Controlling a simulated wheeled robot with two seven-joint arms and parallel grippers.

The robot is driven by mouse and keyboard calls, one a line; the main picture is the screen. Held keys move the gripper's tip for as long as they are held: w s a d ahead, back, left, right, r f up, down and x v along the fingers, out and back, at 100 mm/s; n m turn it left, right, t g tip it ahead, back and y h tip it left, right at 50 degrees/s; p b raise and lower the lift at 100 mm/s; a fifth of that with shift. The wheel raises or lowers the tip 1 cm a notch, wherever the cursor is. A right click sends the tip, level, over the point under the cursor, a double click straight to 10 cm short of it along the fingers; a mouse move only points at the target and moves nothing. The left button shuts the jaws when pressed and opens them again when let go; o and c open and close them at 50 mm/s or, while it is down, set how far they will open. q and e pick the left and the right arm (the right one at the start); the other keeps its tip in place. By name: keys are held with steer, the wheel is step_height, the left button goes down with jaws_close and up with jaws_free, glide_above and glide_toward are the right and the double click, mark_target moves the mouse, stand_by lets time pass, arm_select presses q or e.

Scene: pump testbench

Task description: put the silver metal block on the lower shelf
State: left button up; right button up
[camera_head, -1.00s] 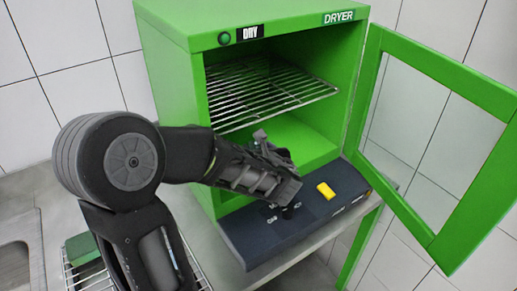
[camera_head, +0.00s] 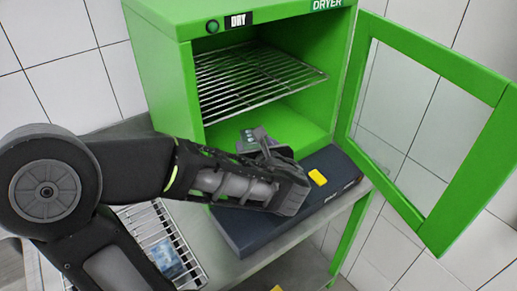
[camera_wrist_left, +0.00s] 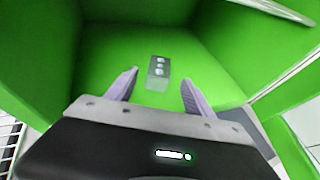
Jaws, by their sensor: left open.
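The silver metal block (camera_wrist_left: 158,70), with several round marks on its top, stands on the green lower shelf (camera_wrist_left: 205,65), the floor of the dryer, in the left wrist view. My left gripper (camera_wrist_left: 160,78) is open. Its two fingers are spread either side of the block's line, and the block looks free, a little beyond the tips. In the head view my left gripper (camera_head: 262,140) is at the dryer's lower opening, and a grey spotted piece beside it may be the block, partly hidden by the gripper. My right gripper is not in view.
A wire rack (camera_head: 255,85) spans the dryer above the gripper. The dryer door (camera_head: 440,170) is open at right. A dark panel with a yellow piece (camera_head: 318,177) lies in front. Another wire rack (camera_head: 190,265) with a bluish item (camera_head: 166,256) is at lower left.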

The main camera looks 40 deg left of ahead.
arm_select(q)
steer(key=shift+b+v, duration=0.35)
steer(key=shift+v, duration=1.3)
